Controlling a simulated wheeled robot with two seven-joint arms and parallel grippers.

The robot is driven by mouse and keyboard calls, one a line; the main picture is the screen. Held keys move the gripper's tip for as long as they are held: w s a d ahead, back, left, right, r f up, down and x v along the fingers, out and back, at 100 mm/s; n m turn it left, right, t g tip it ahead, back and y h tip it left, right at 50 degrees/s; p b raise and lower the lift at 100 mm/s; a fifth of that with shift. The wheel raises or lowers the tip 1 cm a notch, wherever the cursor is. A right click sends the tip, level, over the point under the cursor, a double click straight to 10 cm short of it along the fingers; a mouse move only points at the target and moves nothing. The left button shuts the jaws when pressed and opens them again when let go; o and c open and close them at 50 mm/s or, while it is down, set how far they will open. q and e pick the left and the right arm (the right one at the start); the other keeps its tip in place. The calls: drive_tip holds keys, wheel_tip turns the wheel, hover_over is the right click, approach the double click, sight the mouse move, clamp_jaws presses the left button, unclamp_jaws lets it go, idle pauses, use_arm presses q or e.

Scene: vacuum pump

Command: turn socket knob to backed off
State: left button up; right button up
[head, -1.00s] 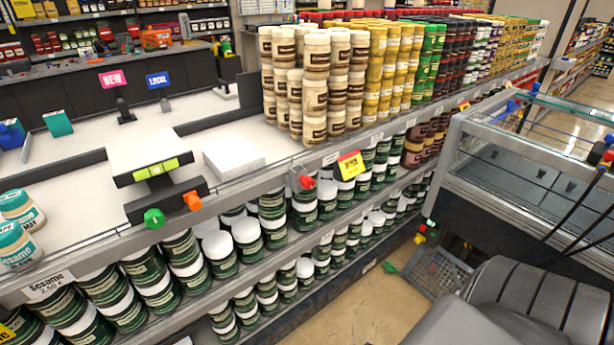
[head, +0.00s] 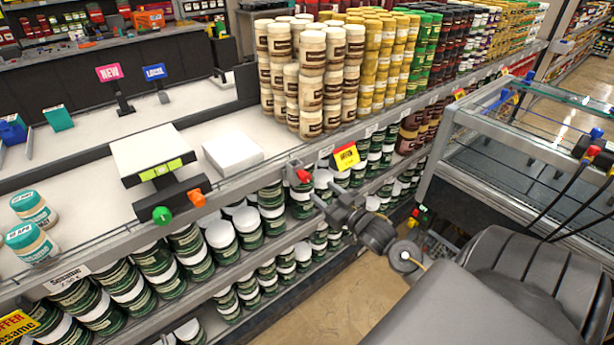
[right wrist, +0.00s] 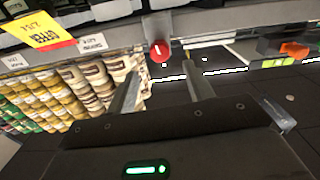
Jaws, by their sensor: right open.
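A red knob (head: 304,176) sits on a small grey mount at the shelf's front edge, left of a yellow and red price card. In the right wrist view the red knob (right wrist: 160,50) has a pale mark and lies just beyond and between the fingers. My right gripper (head: 326,191) reaches in from the lower right, open and empty, a little short of the knob. Both of its fingers also show in the right wrist view (right wrist: 160,68). A device (head: 155,160) on the counter carries a green knob (head: 162,215) and an orange knob (head: 196,198). My left gripper is not in view.
The price card (head: 346,156) stands close to the right of the red knob. Stacked cream jars (head: 310,85) stand behind it, and green jars (head: 272,215) fill the shelves below. A glass-topped case (head: 510,150) is at the right. The aisle floor (head: 340,310) is clear.

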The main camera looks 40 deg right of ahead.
sight(308, 179)
drive_tip(key=w+p, duration=0.1)
drive_tip(key=w, duration=0.8)
drive_tip(key=shift+p, duration=0.3)
drive_tip(key=shift+d, duration=0.1)
drive_tip(key=c, duration=1)
